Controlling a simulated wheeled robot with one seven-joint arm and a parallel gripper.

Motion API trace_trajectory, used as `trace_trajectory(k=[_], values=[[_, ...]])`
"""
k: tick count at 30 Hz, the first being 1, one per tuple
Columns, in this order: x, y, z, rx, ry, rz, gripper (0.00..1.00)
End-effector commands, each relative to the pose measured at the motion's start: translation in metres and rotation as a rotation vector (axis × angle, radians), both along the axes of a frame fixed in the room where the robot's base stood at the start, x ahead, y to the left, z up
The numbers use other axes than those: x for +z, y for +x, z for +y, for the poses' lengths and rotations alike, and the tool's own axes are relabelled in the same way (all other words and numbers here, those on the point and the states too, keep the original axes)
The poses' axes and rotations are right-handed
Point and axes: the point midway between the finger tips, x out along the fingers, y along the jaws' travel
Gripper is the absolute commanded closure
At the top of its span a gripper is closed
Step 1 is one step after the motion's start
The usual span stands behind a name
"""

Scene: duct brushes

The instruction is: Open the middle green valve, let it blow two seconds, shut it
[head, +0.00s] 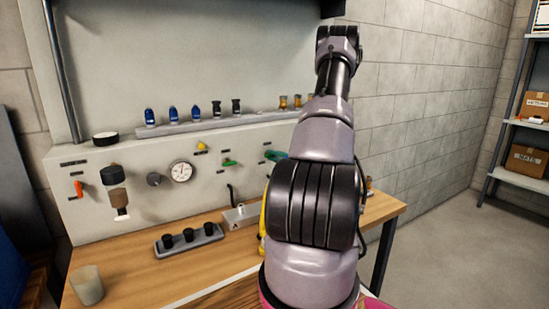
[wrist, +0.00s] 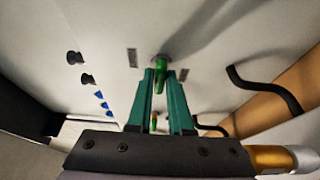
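In the wrist view a green valve handle (wrist: 162,76) stands out from the pale panel, between the tips of my gripper's (wrist: 162,92) two teal fingers. The fingers lie close along both sides of it. I cannot tell whether they press on it. In the head view a green valve (head: 230,163) shows clear of my arm. Further right, green shows beside my arm at the panel (head: 90,222), where handle and fingertips are hard to separate. My arm hides the panel beyond, so any valve there is hidden.
Black bent tubes (wrist: 265,90) stick out near the valves. A gauge (head: 182,171), a red handle (head: 79,189) and a filter unit (head: 114,190) are on the panel's left. A ledge (head: 215,124) above holds several nozzles. A cup (head: 87,286) and a grey rack (head: 189,240) stand on the bench.

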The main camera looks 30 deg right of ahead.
Motion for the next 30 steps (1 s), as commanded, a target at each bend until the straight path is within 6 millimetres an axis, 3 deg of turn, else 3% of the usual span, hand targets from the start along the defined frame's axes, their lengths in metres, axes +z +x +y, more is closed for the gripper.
trace_trajectory(k=[14, 30], values=[[0.0008, -0.0002, 0.0005, 0.002, -0.114, 0.007, 1.00], [0.0036, -0.0002, 0.0021, 0.003, -0.595, 0.035, 1.00]])
